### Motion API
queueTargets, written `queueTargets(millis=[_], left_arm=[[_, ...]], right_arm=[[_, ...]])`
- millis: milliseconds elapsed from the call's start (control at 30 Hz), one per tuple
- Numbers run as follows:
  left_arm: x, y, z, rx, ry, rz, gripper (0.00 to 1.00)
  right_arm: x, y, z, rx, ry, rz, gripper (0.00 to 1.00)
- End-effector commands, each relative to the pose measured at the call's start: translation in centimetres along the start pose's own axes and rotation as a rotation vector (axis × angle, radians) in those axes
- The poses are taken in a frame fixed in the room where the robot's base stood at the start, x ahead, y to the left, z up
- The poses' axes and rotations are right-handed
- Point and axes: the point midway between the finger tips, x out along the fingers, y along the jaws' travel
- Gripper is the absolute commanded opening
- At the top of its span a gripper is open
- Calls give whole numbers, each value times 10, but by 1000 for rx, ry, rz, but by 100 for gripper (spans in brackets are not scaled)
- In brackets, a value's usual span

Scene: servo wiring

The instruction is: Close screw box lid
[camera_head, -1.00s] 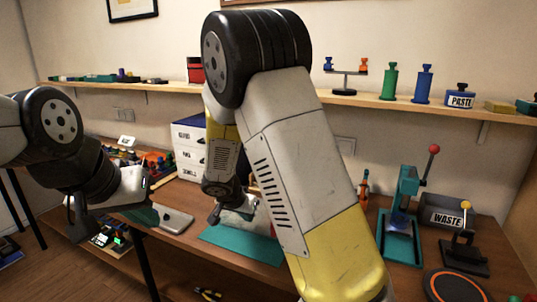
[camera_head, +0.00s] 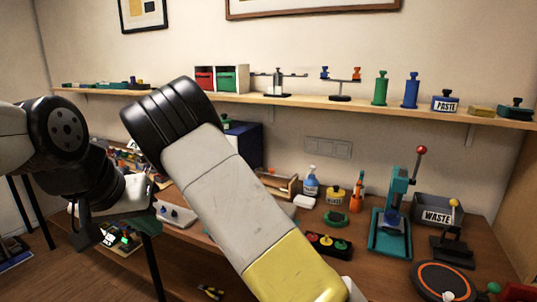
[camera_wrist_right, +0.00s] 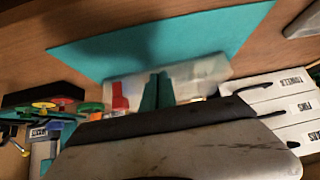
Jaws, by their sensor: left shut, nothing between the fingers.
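A pale, translucent box (camera_wrist_right: 206,72), probably the screw box, lies at the edge of the teal mat in the right wrist view. It is blurred and partly covered, so I cannot tell how its lid stands. Two narrow dark-teal bars (camera_wrist_right: 157,92), probably my right gripper's fingers, stand close together in front of it. I cannot tell whether they touch the box. In the head view my right arm hides the box and right gripper. My left gripper (camera_head: 82,238) is shut and empty, low at the left by the table's front edge.
The teal mat (camera_wrist_right: 160,38) is mostly bare. A drawer unit (camera_wrist_right: 285,105) stands beside the box. In the head view, a press (camera_head: 392,215), a waste bin (camera_head: 436,212) and a button panel (camera_head: 328,243) stand right of my arm. A shelf (camera_head: 300,99) runs behind.

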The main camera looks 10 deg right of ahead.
Motion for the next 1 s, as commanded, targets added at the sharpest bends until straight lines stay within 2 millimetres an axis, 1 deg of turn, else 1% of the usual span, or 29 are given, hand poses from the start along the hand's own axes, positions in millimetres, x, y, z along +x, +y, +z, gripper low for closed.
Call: queueTargets(millis=[33, 433, 533, 667, 900, 1000], left_arm=[[0, 0, 0, 0, 0, 0, 0], [0, 0, 0, 0, 0, 0, 0], [0, 0, 0, 0, 0, 0, 0], [0, 0, 0, 0, -1, 0, 0], [0, 0, 0, 0, 0, 0, 0], [0, 0, 0, 0, 0, 0, 0]], right_arm=[[10, 10, 13, -9, -22, 19, 0], [10, 9, 14, -10, -22, 17, 0], [6, 8, 14, -10, -21, 15, 0], [-12, 6, 11, -7, -15, 9, 0], [-59, 1, 7, -4, -3, -4, 0], [-72, 0, 6, -4, 1, -5, 0]])
